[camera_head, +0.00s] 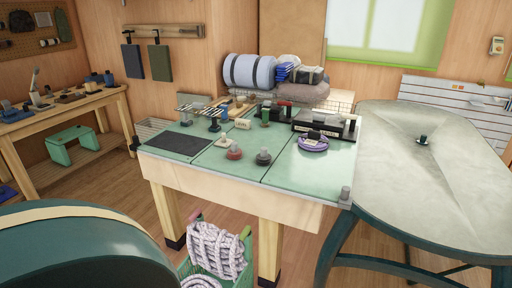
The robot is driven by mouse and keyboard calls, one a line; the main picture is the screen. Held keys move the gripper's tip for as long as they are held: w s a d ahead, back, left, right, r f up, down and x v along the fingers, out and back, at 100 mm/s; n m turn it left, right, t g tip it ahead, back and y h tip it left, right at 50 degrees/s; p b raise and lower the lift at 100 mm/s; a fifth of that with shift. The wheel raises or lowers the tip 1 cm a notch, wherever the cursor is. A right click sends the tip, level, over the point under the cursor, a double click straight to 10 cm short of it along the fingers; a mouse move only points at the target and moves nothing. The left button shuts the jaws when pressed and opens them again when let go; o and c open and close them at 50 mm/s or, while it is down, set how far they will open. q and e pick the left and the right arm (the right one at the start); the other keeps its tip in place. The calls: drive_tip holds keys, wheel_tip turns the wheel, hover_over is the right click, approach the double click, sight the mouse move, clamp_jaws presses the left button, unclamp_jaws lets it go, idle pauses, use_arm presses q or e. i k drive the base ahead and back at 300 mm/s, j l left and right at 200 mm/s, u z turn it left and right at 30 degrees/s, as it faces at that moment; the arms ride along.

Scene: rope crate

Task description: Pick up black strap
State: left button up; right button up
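I cannot clearly single out a black strap. A small dark round item (263,158), possibly a coiled strap, lies on the green-topped workbench (285,168) near its front edge. It sits to the right of a similar red item (234,153). A purple coil (313,144) with a black piece on top lies farther right. Neither of my grippers is in view, and nothing is seen holding these items.
A green crate (240,270) with thick pale rope (216,250) stands on the floor in front of the bench. A dark mat (180,143) covers the bench's left. Bedrolls (250,72) and bags stand behind. A large pale-topped table (440,185) adjoins the right side.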

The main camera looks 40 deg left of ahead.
sight(263, 158)
drive_tip(key=i+u, duration=0.15)
drive_tip(key=u, duration=0.25)
drive_tip(key=i+l+u, duration=0.15)
drive_tip(key=u, duration=0.2)
drive_tip(key=i+l+u, duration=0.1)
drive_tip(key=u, duration=0.3)
drive_tip(key=i+l+u, duration=0.1)
drive_tip(key=u, duration=0.25)
drive_tip(key=i+l+u, duration=0.2)
drive_tip(key=u, duration=0.2)
drive_tip(key=i+l+u, duration=0.1)
drive_tip(key=l+u, duration=0.25)
drive_tip(key=i+l+u, duration=0.1)
drive_tip(key=l+u, duration=0.3)
drive_tip(key=j, duration=0.1)
